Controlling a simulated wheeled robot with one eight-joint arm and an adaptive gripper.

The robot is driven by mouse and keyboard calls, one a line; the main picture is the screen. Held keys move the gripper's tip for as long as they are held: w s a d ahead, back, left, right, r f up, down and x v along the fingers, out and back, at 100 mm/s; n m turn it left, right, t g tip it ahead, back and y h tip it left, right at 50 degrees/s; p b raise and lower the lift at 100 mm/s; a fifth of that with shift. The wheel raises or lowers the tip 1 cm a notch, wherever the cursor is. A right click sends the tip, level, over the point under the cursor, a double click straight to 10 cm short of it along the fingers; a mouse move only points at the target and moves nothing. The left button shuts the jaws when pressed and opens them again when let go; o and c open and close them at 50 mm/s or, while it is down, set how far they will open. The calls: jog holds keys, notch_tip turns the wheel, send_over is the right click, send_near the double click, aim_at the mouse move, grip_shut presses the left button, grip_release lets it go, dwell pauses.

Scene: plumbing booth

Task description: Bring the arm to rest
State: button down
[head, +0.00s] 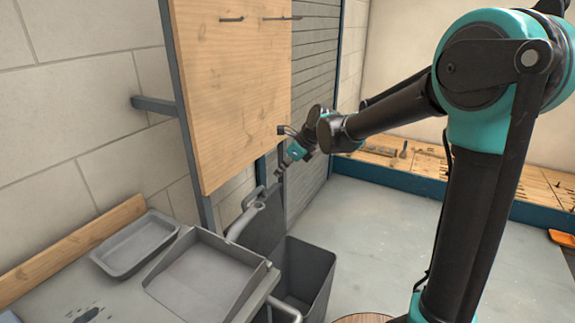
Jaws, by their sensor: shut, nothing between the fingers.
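My arm rises at the right of the head view and reaches left over the floor. My gripper (281,172) is at its far end, small in the picture, pointing down beside the right edge of the wooden panel (235,90). The gripper is shut and nothing shows in it. It hangs above the grey bin (308,275) and a grey upright part with a curved handle (262,215). I cannot tell whether it touches anything there.
A bench at the lower left holds a grey tray (135,245) and a larger shallow grey pan (206,275). A low wooden bench (420,165) with small tools runs along the back wall. An orange object (562,238) lies at the right edge. The floor between is clear.

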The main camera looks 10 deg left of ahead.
jog(key=s+d+f+n+h, duration=0.2)
jog(key=s+d+f+n, duration=0.2)
jog(key=s+d+n, duration=0.3)
jog(key=s+d+f+n+t+h, duration=0.1)
jog(key=s+d+f+n, duration=0.4)
jog(key=d, duration=1.2)
jog(key=s+d+f+n+h, duration=0.3)
jog(key=s+d+n, duration=0.6)
jog(key=d, duration=0.3)
jog(key=shift+s+f+n+t+h, duration=0.3)
jog(key=shift+f+t, duration=0.1)
jog(key=shift+f, duration=0.35)
